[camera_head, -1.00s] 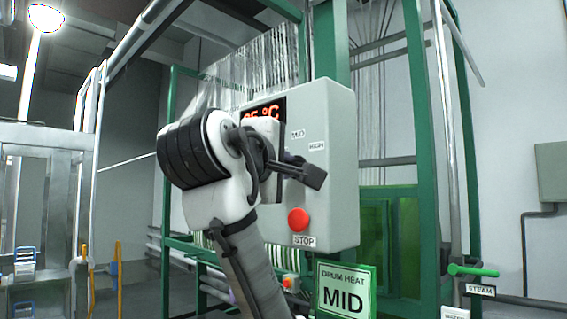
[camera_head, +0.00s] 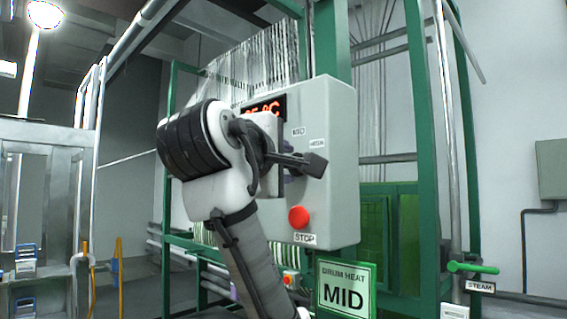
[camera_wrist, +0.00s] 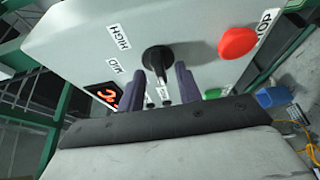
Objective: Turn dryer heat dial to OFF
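The black heat dial (camera_wrist: 157,58) shows on the grey control box (camera_head: 335,120) in the wrist view. Its handle reaches down the picture, between my fingers. Labels HIGH (camera_wrist: 118,37) and MID (camera_wrist: 114,68) sit left of it; a label below it is partly hidden. My gripper (camera_wrist: 159,72) is open, with one purple-grey finger on each side of the handle; I cannot tell whether either touches it. In the head view my gripper (camera_head: 300,163) is at the box face and hides the dial. The drum heat sign (camera_head: 345,287) reads MID.
A red STOP button (camera_head: 299,217) is on the box below my gripper; it also shows right of the dial in the wrist view (camera_wrist: 238,42). A green button (camera_wrist: 213,93) lies nearby. A green-handled steam valve (camera_head: 472,269) is at right.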

